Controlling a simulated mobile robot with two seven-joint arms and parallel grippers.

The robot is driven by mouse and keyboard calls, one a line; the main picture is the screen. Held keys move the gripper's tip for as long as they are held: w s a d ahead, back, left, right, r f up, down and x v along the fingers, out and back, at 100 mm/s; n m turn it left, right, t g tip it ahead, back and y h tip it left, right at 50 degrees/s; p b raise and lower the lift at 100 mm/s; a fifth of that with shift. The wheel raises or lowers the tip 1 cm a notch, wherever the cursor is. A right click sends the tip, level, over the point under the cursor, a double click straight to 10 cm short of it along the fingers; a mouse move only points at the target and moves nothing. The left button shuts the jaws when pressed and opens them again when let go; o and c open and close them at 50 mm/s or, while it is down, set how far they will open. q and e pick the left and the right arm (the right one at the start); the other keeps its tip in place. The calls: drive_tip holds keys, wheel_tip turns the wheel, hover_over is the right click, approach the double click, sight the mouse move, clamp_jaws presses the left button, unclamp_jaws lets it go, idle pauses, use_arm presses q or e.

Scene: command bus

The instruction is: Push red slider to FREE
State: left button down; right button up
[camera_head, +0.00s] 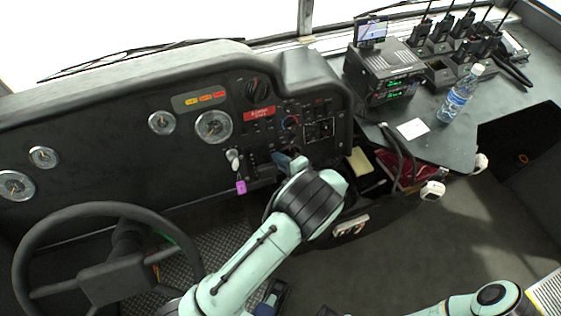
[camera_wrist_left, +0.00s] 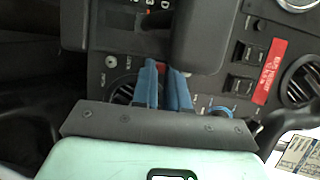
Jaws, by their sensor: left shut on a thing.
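My left gripper (camera_head: 287,162) reaches the lower middle of the dark dashboard (camera_head: 110,130), below the round dials and switches. In the left wrist view its blue fingers (camera_wrist_left: 166,72) are close together, tips against the panel beside a dark, rounded block (camera_wrist_left: 207,38). My right gripper is outside the views; only part of that arm shows at the bottom right.
A purple tag (camera_head: 240,187) hangs beside a light knob (camera_head: 233,160), left of my gripper. A red label (camera_head: 259,114) is above. The steering wheel (camera_head: 105,262) is at lower left. A bottle (camera_head: 460,93) and radios stand on the right counter. The floor at lower right is clear.

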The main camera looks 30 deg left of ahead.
use_arm(q)
drive_tip(key=c, duration=1.1)
unclamp_jaws()
drive_tip(key=shift+r, duration=0.2)
drive_tip(key=v, duration=1.3)
drive_tip(key=shift+d, duration=0.2)
drive_tip(key=s+a+f+g+h+p, duration=0.2)
drive_tip(key=s+f+g+h, duration=0.1)
drive_tip(key=s+f, duration=0.35)
drive_tip(key=s+a+f+g+h+p, duration=0.1)
drive_tip(key=s+a+f+g+h, duration=0.15)
drive_tip(key=s+f, duration=0.4)
drive_tip(key=s+d+f+n+h+p, duration=0.1)
drive_tip(key=s+d+n+h+p, duration=0.1)
drive_tip(key=s+n+h, duration=0.1)
drive_tip(key=s+d+f+n+h+p, duration=0.2)
drive_tip(key=s+n+h, duration=0.1)
drive_tip(key=s, duration=0.3)
drive_tip(key=s+d+f+n+h+p, duration=0.2)
drive_tip(key=s+n+h, duration=0.1)
drive_tip(key=s+h, duration=0.2)
drive_tip(key=shift+f+h, duration=0.15)
drive_tip(key=shift+h, duration=0.2)
